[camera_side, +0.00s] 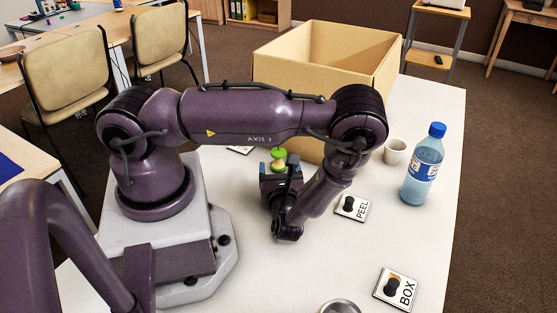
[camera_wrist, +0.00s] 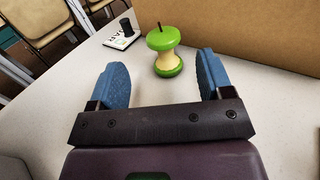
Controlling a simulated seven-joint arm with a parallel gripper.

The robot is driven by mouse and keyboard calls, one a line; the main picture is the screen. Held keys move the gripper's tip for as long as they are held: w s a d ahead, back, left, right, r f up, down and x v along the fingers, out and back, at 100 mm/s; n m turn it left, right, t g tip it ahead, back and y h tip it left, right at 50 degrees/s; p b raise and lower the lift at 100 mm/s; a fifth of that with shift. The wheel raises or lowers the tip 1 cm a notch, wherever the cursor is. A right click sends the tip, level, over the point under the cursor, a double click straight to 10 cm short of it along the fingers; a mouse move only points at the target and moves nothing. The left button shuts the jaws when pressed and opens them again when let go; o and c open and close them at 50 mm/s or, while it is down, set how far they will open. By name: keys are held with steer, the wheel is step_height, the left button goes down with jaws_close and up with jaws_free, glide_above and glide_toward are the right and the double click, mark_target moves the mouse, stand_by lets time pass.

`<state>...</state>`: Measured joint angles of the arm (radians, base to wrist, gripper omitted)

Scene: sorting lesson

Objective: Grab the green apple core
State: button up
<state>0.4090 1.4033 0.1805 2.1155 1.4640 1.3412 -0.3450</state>
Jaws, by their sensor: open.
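The green apple core (camera_wrist: 167,52) stands upright on the white table, with green top and bottom and a pale yellow middle. In the wrist view it is just beyond the fingertips, between their lines and a little right of centre. My gripper (camera_wrist: 162,75) is open and empty, with two blue fingers spread apart. In the side view the apple core (camera_side: 279,160) shows just past my gripper (camera_side: 280,172), its lower part partly hidden. I cannot tell from there whether they touch.
A large cardboard box (camera_side: 325,60) stands close behind the apple core. A PEEL card (camera_side: 352,208), a BOX card (camera_side: 396,289), a cup (camera_side: 395,152), a water bottle (camera_side: 423,165) and a metal bowl (camera_side: 341,307) are on the table. Another card (camera_wrist: 122,38) lies left of the core.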

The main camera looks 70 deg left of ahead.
mark_target(279, 158)
steer(key=shift+w+a, duration=0.3)
steer(key=shift+a, duration=0.85)
steer(key=shift+w+a, duration=0.25)
steer(key=shift+a, duration=0.85)
steer(key=shift+w+a, duration=0.3)
steer(key=shift+a, duration=0.85)
steer(key=c, duration=1)
